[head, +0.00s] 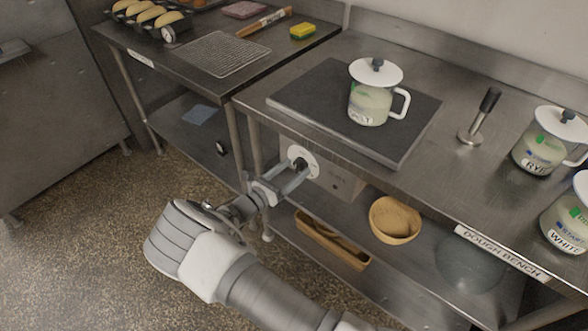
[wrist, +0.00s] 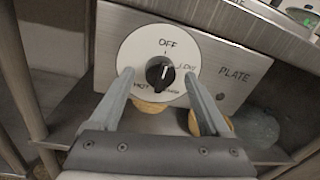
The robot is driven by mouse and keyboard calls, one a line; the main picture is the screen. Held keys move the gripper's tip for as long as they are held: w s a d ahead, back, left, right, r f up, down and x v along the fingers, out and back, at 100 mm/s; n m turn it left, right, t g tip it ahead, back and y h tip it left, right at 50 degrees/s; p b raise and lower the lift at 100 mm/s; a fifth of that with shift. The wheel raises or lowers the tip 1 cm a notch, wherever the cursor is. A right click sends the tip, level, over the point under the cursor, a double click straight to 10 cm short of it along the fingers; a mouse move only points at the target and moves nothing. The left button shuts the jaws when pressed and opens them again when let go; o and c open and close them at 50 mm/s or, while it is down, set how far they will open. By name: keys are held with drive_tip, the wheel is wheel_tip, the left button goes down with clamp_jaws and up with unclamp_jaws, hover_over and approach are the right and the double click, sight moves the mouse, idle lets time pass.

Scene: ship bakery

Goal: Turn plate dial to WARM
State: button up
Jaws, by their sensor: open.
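The plate dial (wrist: 160,73) is a black knob on a round white face, marked OFF at the top, with smaller words at the right, lower right and lower left that are hard to read. The dial (head: 299,163) also shows on the bench front in the head view, below the dark plate (head: 325,110). My gripper (wrist: 159,77) is open, with one finger on each side of the knob and a gap to it on both sides. In the head view my gripper (head: 288,178) reaches the panel from the lower left.
A lidded glass jar (head: 370,98) stands on the plate. A metal tamper-like tool (head: 480,118) and more jars (head: 545,145) stand to the right. A wooden bowl (head: 394,220) and a wooden tray (head: 330,243) are on the shelf below. The bench edge overhangs the panel.

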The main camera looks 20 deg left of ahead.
drive_tip(key=shift+w+d, duration=0.15)
drive_tip(key=shift+w, duration=0.1)
clamp_jaws()
idle(0.3)
